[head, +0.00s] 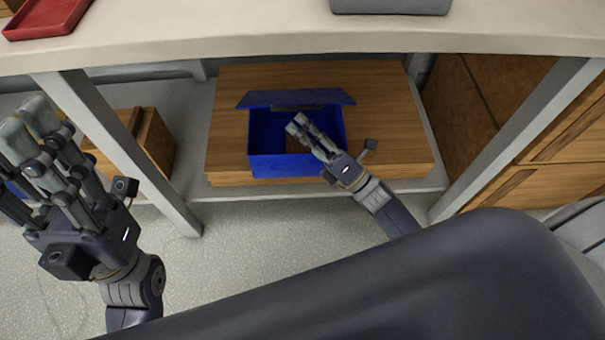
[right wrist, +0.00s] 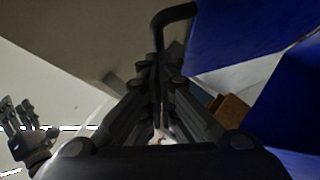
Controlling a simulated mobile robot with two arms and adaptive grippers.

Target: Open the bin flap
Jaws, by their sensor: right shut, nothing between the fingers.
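The blue bin (head: 283,166) sits on a wooden board on the low shelf under the table. Its blue flap (head: 258,99) stands raised at the back edge, so the bin's inside shows from above. My right gripper (head: 296,123) is shut and empty, its fingertips over the bin's opening, in front of the flap. I cannot tell whether it touches the bin. In the right wrist view, blue surfaces (right wrist: 235,38) of the bin show close by on the right. My left gripper (head: 25,130) is open and empty at the far left, well away from the bin.
The table top (head: 250,35) overhangs the shelf, with a red tray (head: 45,18) and a grey object (head: 390,5) on it. Table legs (head: 125,150) flank the shelf. A wooden box (head: 150,140) stands left and wooden drawers (head: 545,150) right. The wooden board (head: 395,140) has bare room.

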